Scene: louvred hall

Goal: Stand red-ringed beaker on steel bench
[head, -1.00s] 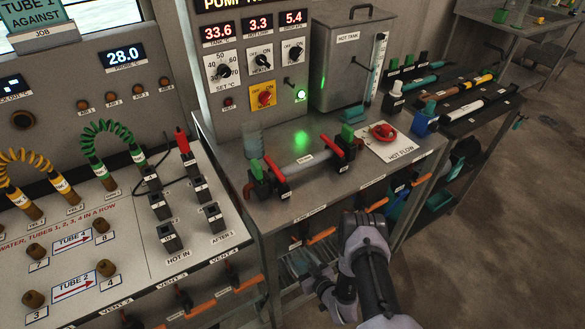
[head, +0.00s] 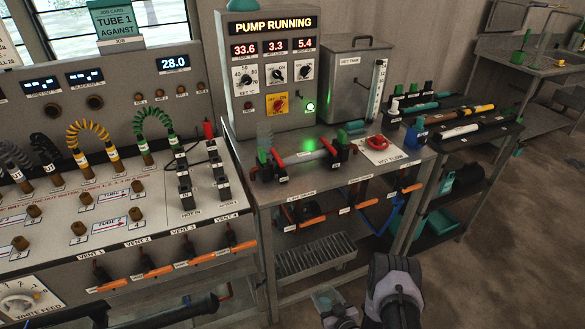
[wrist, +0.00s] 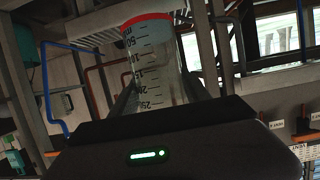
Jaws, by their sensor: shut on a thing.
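The red-ringed beaker (wrist: 150,65) is clear, with a printed scale and a red band at its rim. In the wrist view it is between the fingers of my gripper (wrist: 174,82), which is shut on it. Its scale reads upside down in that view. In the head view a clear vessel (head: 322,300), apparently this beaker, shows low beside my wrist, in front of the metal bench and below its top. The fingers are mostly hidden there. The grey metal bench (head: 290,200) under the pump panel has a bare front strip on its top.
Orange-handled valves (head: 312,222) and a grated shelf (head: 315,256) are below. Another metal bench (head: 530,65) stands at the back right. Floor at right is clear.

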